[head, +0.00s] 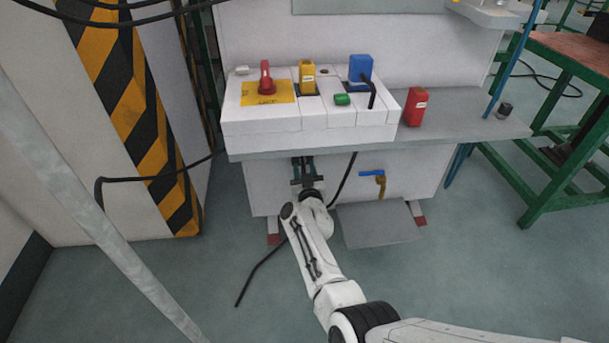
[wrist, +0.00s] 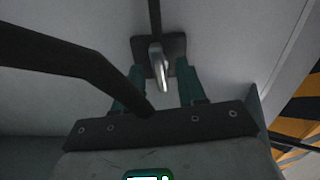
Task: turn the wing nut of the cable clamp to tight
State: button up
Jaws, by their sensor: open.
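In the wrist view a dark square plate (wrist: 175,43), apparently the cable clamp, sits on the pale panel. A shiny metal wing nut (wrist: 157,66) stands out from it. A black cable (wrist: 154,15) runs upward from the plate. My gripper (wrist: 161,68) is open, its two green fingers on either side of the wing nut with gaps showing. Whether the fingertips reach full depth around it, I cannot tell. In the head view my gripper (head: 302,163) is at the cabinet front below the bench edge; it and the arm hide the wing nut.
A thick black cable (wrist: 60,55) crosses the wrist view, close to the left finger. A blue-handled valve (head: 371,173) is right of my gripper. Above are the bench (head: 460,133), a red knob (head: 266,80) and a red block (head: 415,106). A striped pillar (head: 140,110) stands left.

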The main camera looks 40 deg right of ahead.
jog(key=shift+w+d, duration=0.1)
jog(key=shift+w, duration=0.05)
grip_shut()
dwell(0.4)
